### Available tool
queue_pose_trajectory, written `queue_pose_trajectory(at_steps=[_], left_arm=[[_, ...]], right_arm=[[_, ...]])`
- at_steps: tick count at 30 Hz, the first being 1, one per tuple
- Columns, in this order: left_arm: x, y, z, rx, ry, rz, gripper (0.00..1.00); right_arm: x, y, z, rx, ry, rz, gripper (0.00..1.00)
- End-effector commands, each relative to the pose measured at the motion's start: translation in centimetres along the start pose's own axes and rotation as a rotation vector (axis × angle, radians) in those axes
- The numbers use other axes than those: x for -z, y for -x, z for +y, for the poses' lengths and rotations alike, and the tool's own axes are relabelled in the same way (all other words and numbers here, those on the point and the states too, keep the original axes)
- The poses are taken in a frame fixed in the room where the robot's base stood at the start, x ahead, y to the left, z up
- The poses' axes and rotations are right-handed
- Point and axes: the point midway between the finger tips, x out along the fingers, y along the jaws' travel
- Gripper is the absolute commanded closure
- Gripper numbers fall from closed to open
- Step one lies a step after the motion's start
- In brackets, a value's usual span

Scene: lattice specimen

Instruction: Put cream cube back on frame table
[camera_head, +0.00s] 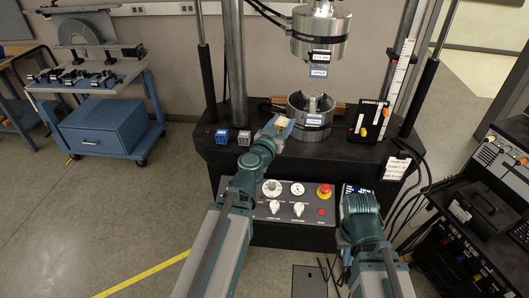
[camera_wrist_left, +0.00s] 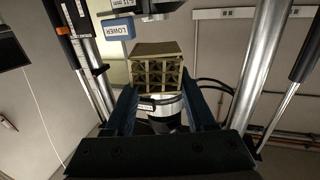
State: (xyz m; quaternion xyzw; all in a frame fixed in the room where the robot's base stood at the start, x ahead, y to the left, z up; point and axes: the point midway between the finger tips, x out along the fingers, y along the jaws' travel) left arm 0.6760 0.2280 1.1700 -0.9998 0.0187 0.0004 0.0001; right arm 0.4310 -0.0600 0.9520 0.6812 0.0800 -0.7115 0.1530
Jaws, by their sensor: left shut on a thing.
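The cream cube (camera_head: 282,121) is an open lattice block. It is held above the black frame table (camera_head: 262,150), left of the lower cylinder. In the left wrist view the cream lattice cube (camera_wrist_left: 157,72) sits between the two fingertips. My left gripper (camera_head: 280,124) is shut on it, and its fingers also show in the left wrist view (camera_wrist_left: 158,100). My right gripper (camera_head: 330,268) hangs low in front of the control panel, away from the table; its jaws are too small and dark to read.
The lower metal cylinder (camera_head: 311,118) is right of my left gripper, under the upper cylinder (camera_head: 320,35). A small pegged stand (camera_head: 370,121) is at the right. Bare tabletop lies between cubes and cylinder.

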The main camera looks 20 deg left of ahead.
Motion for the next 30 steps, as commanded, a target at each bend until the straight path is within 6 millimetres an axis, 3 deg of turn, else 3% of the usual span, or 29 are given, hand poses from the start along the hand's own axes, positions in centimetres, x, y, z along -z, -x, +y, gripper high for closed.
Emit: queue_pose_trajectory(at_steps=[8, 21, 30], left_arm=[[-3.8, -0.3, -0.5, 0.066, 0.000, 0.000, 1.00], [-12.4, -0.5, -2.0, 0.249, 0.000, 0.000, 1.00], [-13.9, -0.4, -2.5, 0.302, 0.000, -0.001, 1.00]], right_arm=[[0.2, -3.8, -0.4, 0.000, 0.000, 0.000, 1.00], [0.7, -12.3, -1.2, 0.000, 0.000, 0.000, 1.00], [0.8, -13.8, -1.3, 0.000, -0.001, 0.000, 1.00]])
